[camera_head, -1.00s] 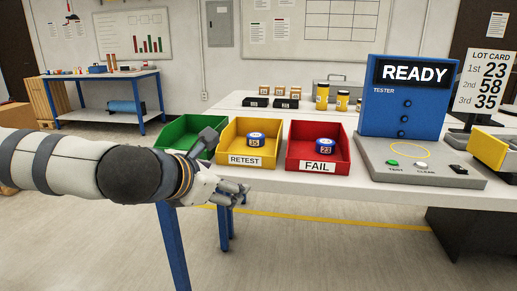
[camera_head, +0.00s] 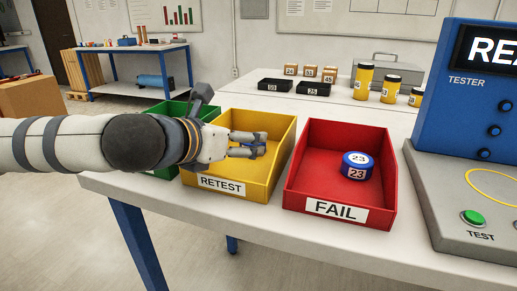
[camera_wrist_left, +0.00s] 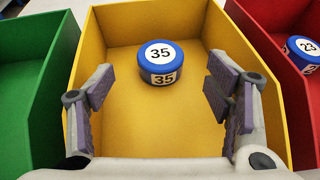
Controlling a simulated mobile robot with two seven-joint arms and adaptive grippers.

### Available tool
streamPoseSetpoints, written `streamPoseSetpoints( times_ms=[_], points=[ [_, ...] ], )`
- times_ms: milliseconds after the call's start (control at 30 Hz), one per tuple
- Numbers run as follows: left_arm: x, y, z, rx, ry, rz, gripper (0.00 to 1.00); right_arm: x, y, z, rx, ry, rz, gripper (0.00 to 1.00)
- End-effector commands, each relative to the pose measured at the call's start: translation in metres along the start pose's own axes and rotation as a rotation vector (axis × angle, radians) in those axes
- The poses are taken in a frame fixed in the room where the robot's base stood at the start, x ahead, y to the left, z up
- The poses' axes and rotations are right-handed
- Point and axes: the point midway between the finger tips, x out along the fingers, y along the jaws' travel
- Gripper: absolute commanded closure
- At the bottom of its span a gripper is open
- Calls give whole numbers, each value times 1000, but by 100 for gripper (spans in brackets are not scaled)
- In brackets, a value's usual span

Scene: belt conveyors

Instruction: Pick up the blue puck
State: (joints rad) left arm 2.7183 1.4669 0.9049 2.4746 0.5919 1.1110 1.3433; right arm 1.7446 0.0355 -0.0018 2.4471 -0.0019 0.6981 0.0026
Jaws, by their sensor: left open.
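A blue puck (camera_wrist_left: 160,64) with a white label reading 35 lies in the yellow RETEST bin (camera_head: 219,186), towards its far wall in the left wrist view. In the head view my gripper mostly hides it. A second blue puck (camera_head: 357,165), labelled 23, lies in the red FAIL bin (camera_head: 318,190); its edge also shows in the left wrist view (camera_wrist_left: 303,54). My left gripper (camera_head: 264,143) is open and empty over the yellow bin. In the left wrist view its fingers (camera_wrist_left: 162,88) stand left and right, with the 35 puck beyond them, apart from both. My right gripper is not in view.
A green bin (camera_head: 185,108) adjoins the yellow bin on the left, partly behind my arm. The tester (camera_head: 460,120) stands right of the red bin. Black trays (camera_head: 290,87), yellow jars (camera_head: 363,82) and small boxes stand behind. The bin walls rise around the puck.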

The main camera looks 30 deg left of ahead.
Motion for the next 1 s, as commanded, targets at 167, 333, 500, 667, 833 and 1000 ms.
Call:
streamPoseSetpoints(
  times_ms=[167, 333, 500, 667, 833, 1000],
  points=[
    [22, 0, -4, 2, 1, 1, 27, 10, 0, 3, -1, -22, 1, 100],
    [59, 0, -5, 3, 4, 1, 27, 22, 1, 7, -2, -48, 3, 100],
    [75, 0, -1, 1, -3, 0, 27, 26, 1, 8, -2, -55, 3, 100],
    [75, 0, 1, 0, -5, -1, 27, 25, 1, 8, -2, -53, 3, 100],
    [75, 0, 0, 0, -5, -1, 59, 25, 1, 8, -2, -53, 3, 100],
    [75, 0, 1, 0, -5, -1, 81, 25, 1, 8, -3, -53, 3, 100]
  ],
)
